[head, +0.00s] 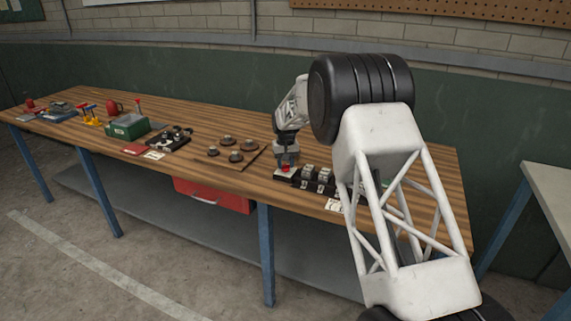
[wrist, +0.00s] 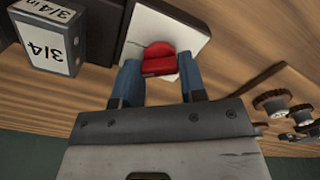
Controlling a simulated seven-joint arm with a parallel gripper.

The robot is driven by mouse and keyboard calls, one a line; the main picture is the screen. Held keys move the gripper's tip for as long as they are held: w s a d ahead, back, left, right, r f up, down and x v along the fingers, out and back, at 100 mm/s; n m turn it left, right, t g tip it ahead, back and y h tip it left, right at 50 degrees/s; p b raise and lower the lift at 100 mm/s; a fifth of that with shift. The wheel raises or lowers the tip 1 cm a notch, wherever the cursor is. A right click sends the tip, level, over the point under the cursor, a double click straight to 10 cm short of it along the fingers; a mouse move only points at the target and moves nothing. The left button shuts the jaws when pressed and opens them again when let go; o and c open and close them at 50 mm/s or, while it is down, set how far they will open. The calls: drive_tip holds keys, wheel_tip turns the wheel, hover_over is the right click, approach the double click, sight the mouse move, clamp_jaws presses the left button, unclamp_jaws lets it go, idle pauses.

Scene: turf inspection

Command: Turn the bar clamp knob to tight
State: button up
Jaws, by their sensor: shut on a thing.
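A red knob (wrist: 160,62) with a rounded top sits on a pale square plate (wrist: 190,38) in the wrist view. My gripper (wrist: 159,70) has a blue-grey finger on each side of the knob and is shut on it. In the head view my gripper (head: 286,157) points down at the bench, with the red knob (head: 285,169) just below it, small and partly hidden. No pointer or tight mark on the plate can be made out. The clamp's bar is not clearly visible.
A dark block with a "3/4" label (wrist: 50,38) stands close by the plate. Dark socket pieces (head: 318,178) stand right of the knob. A board with round knobs (head: 232,149), a green box (head: 127,126) and several tools lie leftward on the wooden bench (head: 190,115).

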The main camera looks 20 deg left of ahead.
sight(286, 165)
drive_tip(key=m, duration=0.6)
drive_tip(key=shift+m, duration=0.4)
drive_tip(key=o, duration=0.9)
drive_tip(key=shift+o, duration=0.2)
drive_tip(key=shift+r, duration=3.9)
